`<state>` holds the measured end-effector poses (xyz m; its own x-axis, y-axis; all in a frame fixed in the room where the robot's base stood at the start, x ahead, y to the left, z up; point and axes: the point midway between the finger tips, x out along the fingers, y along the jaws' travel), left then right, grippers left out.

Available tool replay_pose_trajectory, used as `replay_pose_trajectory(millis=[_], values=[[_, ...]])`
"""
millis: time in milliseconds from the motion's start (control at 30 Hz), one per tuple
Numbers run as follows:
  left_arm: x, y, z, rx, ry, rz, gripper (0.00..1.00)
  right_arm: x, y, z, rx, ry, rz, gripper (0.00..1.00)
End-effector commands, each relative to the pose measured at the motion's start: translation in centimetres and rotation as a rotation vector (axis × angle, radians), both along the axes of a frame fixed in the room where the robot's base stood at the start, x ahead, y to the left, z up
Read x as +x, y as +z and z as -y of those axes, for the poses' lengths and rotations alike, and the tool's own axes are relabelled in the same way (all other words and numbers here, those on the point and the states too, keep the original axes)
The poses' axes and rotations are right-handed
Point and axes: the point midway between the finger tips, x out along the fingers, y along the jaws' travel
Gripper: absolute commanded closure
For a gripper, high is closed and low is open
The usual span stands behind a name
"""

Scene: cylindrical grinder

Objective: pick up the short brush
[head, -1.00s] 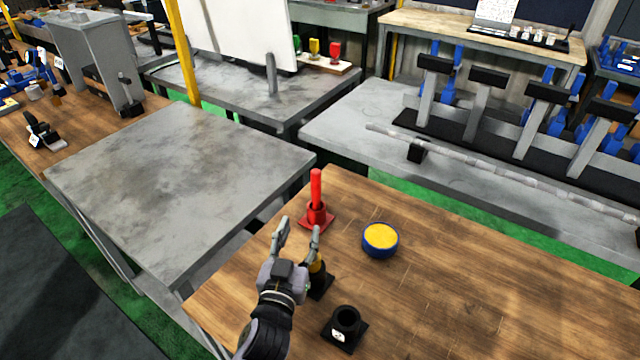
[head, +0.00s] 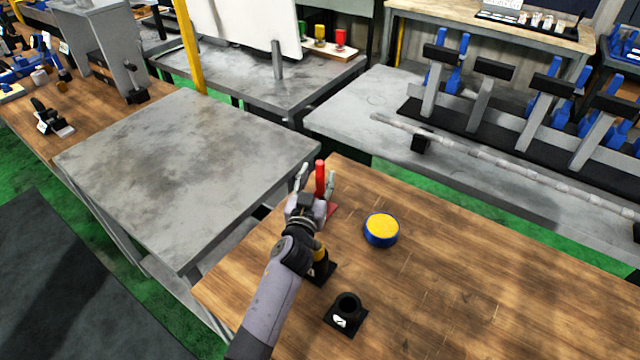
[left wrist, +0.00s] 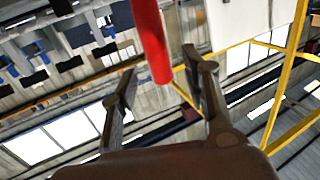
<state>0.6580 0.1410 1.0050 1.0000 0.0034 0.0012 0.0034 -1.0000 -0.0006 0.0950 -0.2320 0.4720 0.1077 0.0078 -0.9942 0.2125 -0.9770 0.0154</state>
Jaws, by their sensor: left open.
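A red upright handle (head: 320,177), possibly the brush, stands in a red square-based holder (head: 332,209) on the wooden table. My left gripper (head: 317,172) is open, with its fingers on either side of the red handle. In the left wrist view the red handle (left wrist: 151,40) hangs down from the top edge between the two open fingers (left wrist: 158,64); contact cannot be told. A shorter yellow and black piece (head: 320,256) stands in a black holder, partly hidden by my left arm. Which one is the short brush is not clear. My right gripper is not in view.
An empty black holder (head: 347,306) stands nearer on the wooden table (head: 450,270). A blue tin with a yellow top (head: 381,230) stands right of the red holder. A grey metal table (head: 185,165) adjoins at the left. The table's right part is clear.

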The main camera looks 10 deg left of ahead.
Motion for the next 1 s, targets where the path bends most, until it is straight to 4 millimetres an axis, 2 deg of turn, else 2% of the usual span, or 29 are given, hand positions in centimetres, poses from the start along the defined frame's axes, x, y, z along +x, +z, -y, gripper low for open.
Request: replay_pose_trajectory(millis=[100,233,533,1000], values=[[1.9,0.3,0.0,-0.002,0.000,0.001,0.57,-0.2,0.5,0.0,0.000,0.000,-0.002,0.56],[3.3,0.1,0.0,0.000,0.001,0.001,0.57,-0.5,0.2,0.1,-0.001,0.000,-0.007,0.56],[3.6,0.1,0.0,-0.001,0.000,0.000,0.58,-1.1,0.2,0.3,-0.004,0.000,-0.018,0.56],[3.6,0.1,0.0,-0.001,0.000,0.000,0.90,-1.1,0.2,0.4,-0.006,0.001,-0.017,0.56]])
